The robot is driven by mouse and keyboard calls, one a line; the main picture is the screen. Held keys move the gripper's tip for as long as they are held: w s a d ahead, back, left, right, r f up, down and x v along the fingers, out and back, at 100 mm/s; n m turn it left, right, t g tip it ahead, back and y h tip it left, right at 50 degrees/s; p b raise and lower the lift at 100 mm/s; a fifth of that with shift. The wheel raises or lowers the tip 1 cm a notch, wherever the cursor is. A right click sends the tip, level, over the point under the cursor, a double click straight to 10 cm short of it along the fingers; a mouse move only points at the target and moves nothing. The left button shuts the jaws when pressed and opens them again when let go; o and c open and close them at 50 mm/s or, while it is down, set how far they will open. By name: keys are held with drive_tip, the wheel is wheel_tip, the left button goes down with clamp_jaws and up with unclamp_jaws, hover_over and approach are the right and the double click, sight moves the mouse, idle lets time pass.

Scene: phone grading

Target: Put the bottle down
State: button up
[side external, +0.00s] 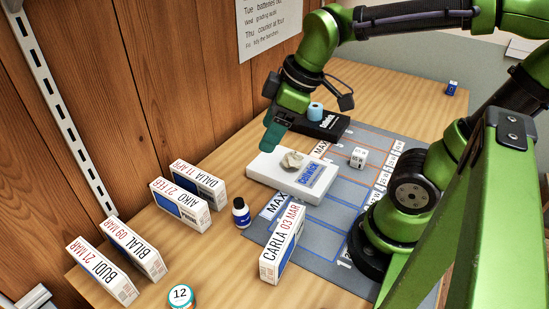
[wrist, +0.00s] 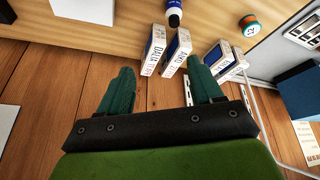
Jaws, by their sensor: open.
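A white box (side external: 262,170) with a crumpled piece on it lies on the mat (side external: 323,213). A black box (side external: 325,130) bears a light blue roll. The Carla box (side external: 283,243) stands right of the bottle. Several labelled boxes (side external: 180,207) stand left. A round tin (side external: 181,296) is in front.

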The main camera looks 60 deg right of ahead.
drive_tip(key=s+m+t, duration=0.1)
drive_tip(key=m, duration=0.2)
drive_tip(key=s+d+r+m+t, duration=0.1)
drive_tip(key=m, duration=0.2)
drive_tip(key=s+m, duration=0.1)
drive_tip(key=m, duration=0.3)
drive_tip(key=shift+d+r+t, duration=0.15)
drive_tip(key=shift+r+t, duration=0.2)
drive_tip(key=shift+t, duration=0.05)
idle(0.4)
